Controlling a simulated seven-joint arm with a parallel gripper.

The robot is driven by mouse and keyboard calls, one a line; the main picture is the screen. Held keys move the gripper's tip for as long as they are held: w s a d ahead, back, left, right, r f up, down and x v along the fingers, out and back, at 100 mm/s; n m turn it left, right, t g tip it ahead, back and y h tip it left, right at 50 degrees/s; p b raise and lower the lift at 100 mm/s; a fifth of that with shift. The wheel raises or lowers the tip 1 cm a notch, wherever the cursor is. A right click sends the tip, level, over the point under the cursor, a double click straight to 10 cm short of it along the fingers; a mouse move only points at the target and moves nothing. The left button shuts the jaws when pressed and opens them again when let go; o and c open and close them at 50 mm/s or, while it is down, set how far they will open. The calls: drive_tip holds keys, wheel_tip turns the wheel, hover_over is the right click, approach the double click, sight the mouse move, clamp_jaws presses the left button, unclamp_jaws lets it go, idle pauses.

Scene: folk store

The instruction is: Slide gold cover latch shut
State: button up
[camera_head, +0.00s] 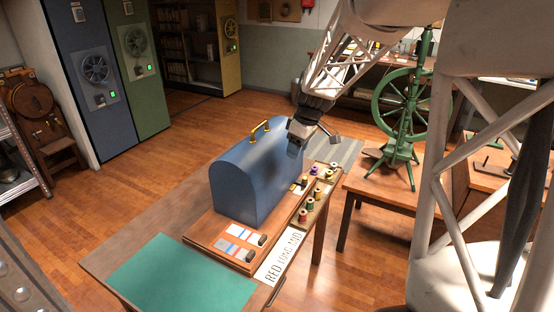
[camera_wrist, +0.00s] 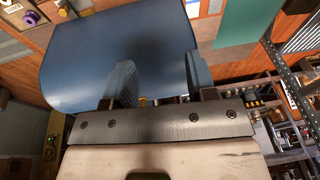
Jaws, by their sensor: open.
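My gripper (camera_head: 312,143) is above the cover's right end, open and empty. In the wrist view the two fingers of my gripper (camera_wrist: 160,85) stand apart in front of the blue cover (camera_wrist: 95,50). A bit of gold shows between them, perhaps the handle. I cannot tell whether the fingers touch the cover.
Several thread spools (camera_head: 309,205) stand in a row right of the cover. Sample cards (camera_head: 240,237) and a lettered strip (camera_head: 283,257) lie in front. A green mat (camera_head: 180,280) covers the table's near left. A green spinning wheel (camera_head: 410,105) stands on another table to the right.

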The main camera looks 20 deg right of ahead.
drive_tip(key=w+d+f+n+y, duration=0.1)
drive_tip(key=w+d+f+n, duration=0.2)
drive_tip(key=w+d+f, duration=0.65)
drive_tip(key=n+y, duration=0.1)
drive_tip(key=n, duration=0.3)
approach(306, 177)
drive_tip(key=shift+x, duration=1.1)
drive_tip(key=shift+a, duration=0.1)
drive_tip(key=shift+x, duration=3.85)
drive_tip(key=shift+c, duration=0.2)
clamp_jaws()
